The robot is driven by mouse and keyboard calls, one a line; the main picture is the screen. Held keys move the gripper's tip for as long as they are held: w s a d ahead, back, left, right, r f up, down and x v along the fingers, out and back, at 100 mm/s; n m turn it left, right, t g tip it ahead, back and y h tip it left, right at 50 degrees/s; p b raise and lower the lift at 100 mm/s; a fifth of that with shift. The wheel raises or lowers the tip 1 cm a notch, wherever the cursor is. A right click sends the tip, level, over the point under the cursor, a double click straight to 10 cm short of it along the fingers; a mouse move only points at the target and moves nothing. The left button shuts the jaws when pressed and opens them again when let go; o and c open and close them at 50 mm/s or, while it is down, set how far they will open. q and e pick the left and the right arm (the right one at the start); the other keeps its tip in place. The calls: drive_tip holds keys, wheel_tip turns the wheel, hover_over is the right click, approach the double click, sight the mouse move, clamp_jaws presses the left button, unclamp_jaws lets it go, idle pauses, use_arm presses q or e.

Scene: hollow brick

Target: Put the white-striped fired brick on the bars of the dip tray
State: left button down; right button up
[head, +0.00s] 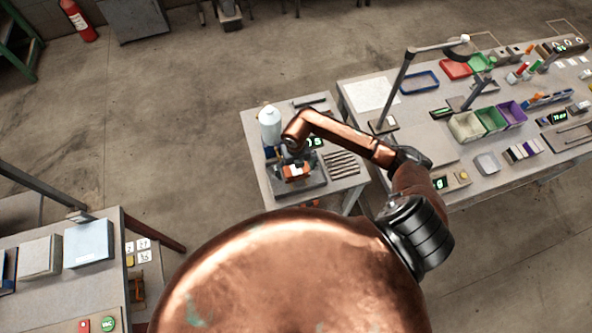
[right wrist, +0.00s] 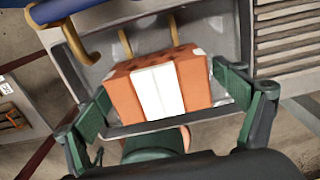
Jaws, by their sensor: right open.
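The fired brick (right wrist: 195,82) is orange-red with a broad white stripe across its middle; it also shows small in the head view (head: 296,171). It sits level in the grey metal dip tray (right wrist: 215,32), above the tray's floor, with brass-coloured bars (right wrist: 125,42) showing behind it. What bears its underside is hidden. My right gripper (right wrist: 165,95) is open, one green-padded finger on each side of the brick, with a gap visible at least on the right. In the head view the right arm reaches over the tray (head: 313,190). My left gripper is in no view.
The tray stands on a small table (head: 258,180) with a white bottle (head: 270,126) and a slatted rack (head: 343,165) close by. A long bench (head: 425,140) with a lamp and colored bins is at right. Another bench (head: 50,285) is at lower left.

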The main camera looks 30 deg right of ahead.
wheel_tip(320, 180, up, 12)
drive_tip(key=shift+b, duration=0.7)
